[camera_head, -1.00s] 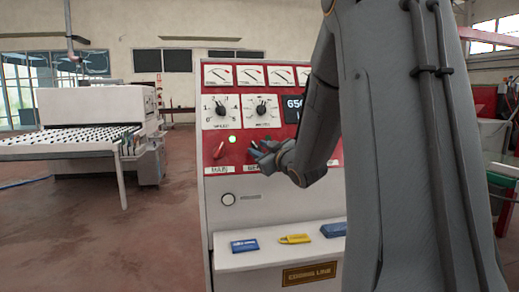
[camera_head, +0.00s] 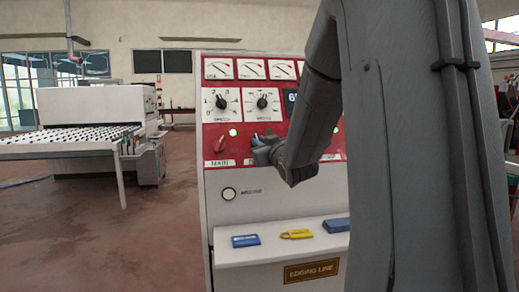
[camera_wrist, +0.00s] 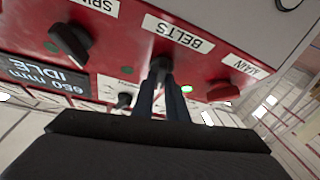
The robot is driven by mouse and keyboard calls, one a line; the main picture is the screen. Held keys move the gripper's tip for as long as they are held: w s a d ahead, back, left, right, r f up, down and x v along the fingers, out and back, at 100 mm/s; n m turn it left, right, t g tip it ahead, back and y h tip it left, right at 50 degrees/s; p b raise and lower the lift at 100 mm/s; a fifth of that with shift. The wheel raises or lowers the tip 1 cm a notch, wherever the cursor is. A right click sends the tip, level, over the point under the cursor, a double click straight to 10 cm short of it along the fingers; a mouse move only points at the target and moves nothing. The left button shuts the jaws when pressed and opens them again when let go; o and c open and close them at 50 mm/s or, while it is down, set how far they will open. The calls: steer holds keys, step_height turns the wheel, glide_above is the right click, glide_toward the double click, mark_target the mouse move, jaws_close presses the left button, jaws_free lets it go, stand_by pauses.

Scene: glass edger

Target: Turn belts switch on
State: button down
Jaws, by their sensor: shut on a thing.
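The belts switch (camera_wrist: 160,66) is a black knob on the red panel, beside its white BELTS label in the upside-down wrist view. My gripper (camera_wrist: 163,88) is shut on this knob, with two dark fingers on either side of it. In the head view my gripper (camera_head: 258,142) is at the panel, right of the red main switch (camera_head: 218,147), and hides most of the belts knob. The belts lamp (camera_wrist: 127,70) looks dark green. The main lamp (camera_wrist: 187,89) is bright green.
The control cabinet (camera_head: 215,230) has dials and meters above the switches. Blue and yellow tags (camera_head: 297,234) lie on its lower ledge. A black spindle knob (camera_wrist: 70,42) sits beside the belts knob. A white roller-topped machine (camera_head: 90,105) stands left, beyond open floor.

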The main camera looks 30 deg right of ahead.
steer(key=shift+w+a+r+m+g+h+b, duration=0.1)
steer(key=shift+m+g+h+b, duration=0.55)
steer(key=shift+m+h, duration=1.05)
steer(key=shift+s+a+f+m+g+h+b, duration=0.1)
steer(key=shift+m+g+h+b, duration=0.55)
steer(key=shift+m, duration=1.85)
steer(key=shift+w+a+r+m+g+h+b, duration=0.1)
steer(key=shift+m+g+h+b, duration=0.2)
steer(key=shift+m+h+b, duration=1.35)
steer(key=shift+m+y+p, duration=0.3)
steer(key=shift+m+p, duration=0.35)
steer(key=shift+p, duration=0.05)
steer(key=c, duration=1.8)
jaws_free()
steer(key=shift+o, duration=0.2)
steer(key=b+v, duration=0.1)
steer(key=v, duration=0.6)
steer(key=shift+s+a, duration=0.2)
steer(key=shift+s, duration=0.15)
